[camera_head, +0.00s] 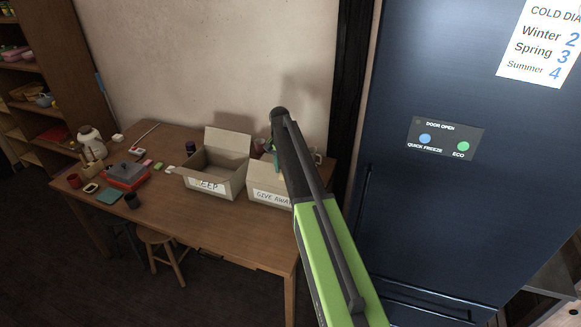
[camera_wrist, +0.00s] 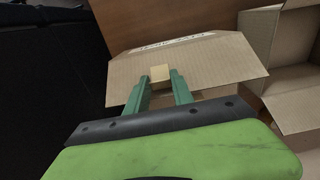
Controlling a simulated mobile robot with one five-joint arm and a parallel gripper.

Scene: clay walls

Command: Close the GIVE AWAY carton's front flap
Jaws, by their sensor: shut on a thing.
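The GIVE AWAY carton (camera_head: 257,181) stands on the table, its lettered label facing the front; my arm hides its right part. In the wrist view a wide cardboard flap (camera_wrist: 215,62) spreads out beyond my fingers, with a pale label strip along its far edge. A small tan tab (camera_wrist: 160,70) stands on this flap. My gripper (camera_wrist: 160,77) has its two green fingers on either side of the tab and is shut on it. In the head view my arm reaches over the carton, and the fingertips are mostly hidden.
The KEEP carton (camera_head: 214,166) stands open just left, close beside the GIVE AWAY carton. A dark blue fridge (camera_head: 440,200) rises on the right. Toys and cups lie on the table's left, with a red box (camera_head: 126,176) among them. The table front (camera_head: 215,225) is clear.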

